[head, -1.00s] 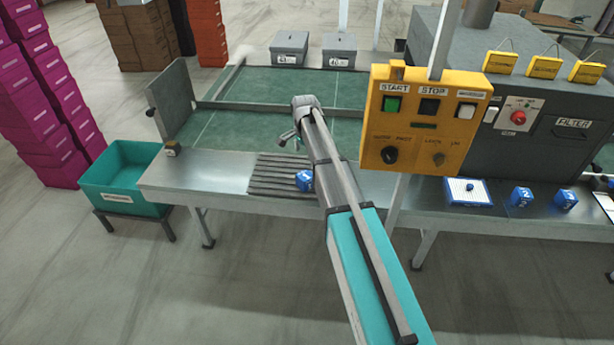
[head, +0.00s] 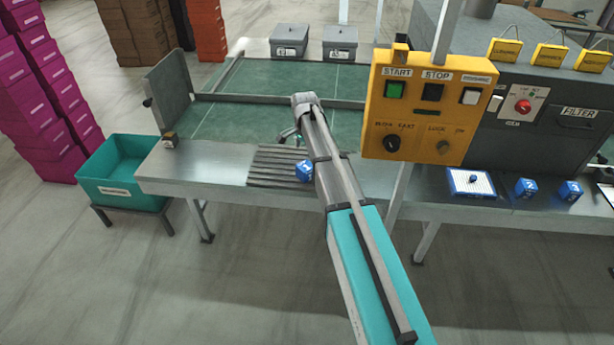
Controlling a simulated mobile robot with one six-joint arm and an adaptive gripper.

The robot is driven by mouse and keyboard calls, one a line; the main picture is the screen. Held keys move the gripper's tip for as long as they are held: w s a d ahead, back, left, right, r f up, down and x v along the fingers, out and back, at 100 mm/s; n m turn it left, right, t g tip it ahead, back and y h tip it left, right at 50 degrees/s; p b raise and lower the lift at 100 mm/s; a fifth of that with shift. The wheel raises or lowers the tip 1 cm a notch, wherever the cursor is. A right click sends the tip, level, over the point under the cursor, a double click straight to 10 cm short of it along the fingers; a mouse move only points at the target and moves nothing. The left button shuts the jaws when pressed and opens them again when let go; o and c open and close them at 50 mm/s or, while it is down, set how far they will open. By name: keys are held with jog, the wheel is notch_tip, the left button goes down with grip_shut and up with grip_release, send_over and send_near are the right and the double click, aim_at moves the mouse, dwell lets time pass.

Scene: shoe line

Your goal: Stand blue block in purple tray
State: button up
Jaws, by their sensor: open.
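A blue block (head: 304,171) with a white mark rests on the grey ribbed strip (head: 262,167) at the front of the steel table, just left of my arm. Two more blue blocks (head: 526,188) (head: 570,191) stand on the right-hand bench. My gripper (head: 287,136) is open above the table, beyond the block on the strip and slightly left of it. Nothing shows between its fingers, which are small and partly hidden by my wrist. I see no purple tray in this view.
A teal bin (head: 105,187) stands left of the table. A yellow control panel (head: 428,112) rises right of my arm. A white, blue-edged tray (head: 484,187) holding a small blue piece lies on the right bench. Magenta boxes (head: 50,120) are stacked at far left.

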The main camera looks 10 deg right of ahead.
aim_at(306, 166)
jog(key=shift+f+b, duration=2.3)
jog(key=shift+f, duration=0.35)
jog(key=shift+d+f+b, duration=0.1)
jog(key=shift+f+b, duration=2.5)
jog(key=shift+b, duration=0.05)
jog(key=shift+s, duration=0.1)
jog(key=c, duration=1.1)
jog(key=shift+r+p, duration=0.25)
jog(key=shift+p, duration=0.05)
